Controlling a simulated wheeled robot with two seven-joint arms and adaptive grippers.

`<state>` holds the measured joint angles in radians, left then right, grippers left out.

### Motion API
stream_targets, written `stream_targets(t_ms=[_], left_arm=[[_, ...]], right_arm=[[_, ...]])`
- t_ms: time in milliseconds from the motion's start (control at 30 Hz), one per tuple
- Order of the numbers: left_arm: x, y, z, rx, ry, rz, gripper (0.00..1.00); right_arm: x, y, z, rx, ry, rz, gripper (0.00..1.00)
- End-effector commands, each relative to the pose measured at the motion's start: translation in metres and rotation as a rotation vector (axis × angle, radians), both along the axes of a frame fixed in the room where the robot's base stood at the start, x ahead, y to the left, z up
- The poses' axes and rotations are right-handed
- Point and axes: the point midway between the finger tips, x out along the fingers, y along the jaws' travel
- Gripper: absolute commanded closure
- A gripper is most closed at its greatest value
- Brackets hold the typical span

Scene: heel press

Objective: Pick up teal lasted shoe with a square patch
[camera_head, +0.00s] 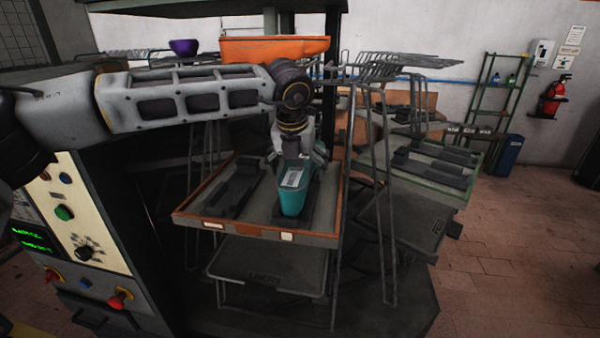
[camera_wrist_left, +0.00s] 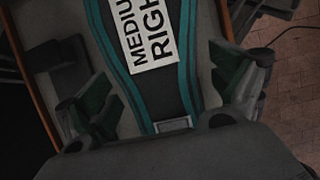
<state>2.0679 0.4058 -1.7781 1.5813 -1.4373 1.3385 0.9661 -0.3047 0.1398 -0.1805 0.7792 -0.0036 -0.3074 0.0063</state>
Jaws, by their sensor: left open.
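The teal lasted shoe (camera_head: 292,198) sits on a dark holder in the right part of an orange-rimmed tray (camera_head: 256,229). In the left wrist view, the shoe (camera_wrist_left: 189,82) shows teal edges, a dark middle and a white label reading "MEDIU… RIGH…". A small grey square patch (camera_wrist_left: 173,125) lies below the label, close to the gripper body. My left gripper (camera_head: 297,158) is above the shoe's far end, pointing down. Its fingers are open, one on each side of the shoe; whether they touch it I cannot tell. My right gripper is in neither view.
An empty dark holder (camera_head: 232,188) lies left of the shoe in the tray. A green-rimmed tray (camera_head: 470,160) with dark holders stands at the right. Wire racks (camera_head: 386,235) rise beside the orange-rimmed tray. A control panel (camera_head: 75,225) stands at the left.

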Motion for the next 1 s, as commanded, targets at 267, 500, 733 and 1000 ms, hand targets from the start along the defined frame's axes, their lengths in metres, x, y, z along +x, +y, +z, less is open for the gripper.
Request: stream_targets(t_ms=[267,500,733,1000], left_arm=[[0.0029,-0.0009,-0.0075,-0.001,-0.001,0.000,0.06],[0.0027,-0.0008,-0.0074,-0.001,0.000,0.000,0.06],[0.0027,-0.0007,-0.0073,-0.001,0.000,0.000,0.24],[0.0027,-0.0006,-0.0073,0.000,0.000,0.000,0.59]], right_arm=[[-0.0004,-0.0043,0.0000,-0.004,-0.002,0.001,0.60],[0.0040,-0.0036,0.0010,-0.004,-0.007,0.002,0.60],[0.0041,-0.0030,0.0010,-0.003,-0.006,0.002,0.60],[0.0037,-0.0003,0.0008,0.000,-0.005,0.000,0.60]])
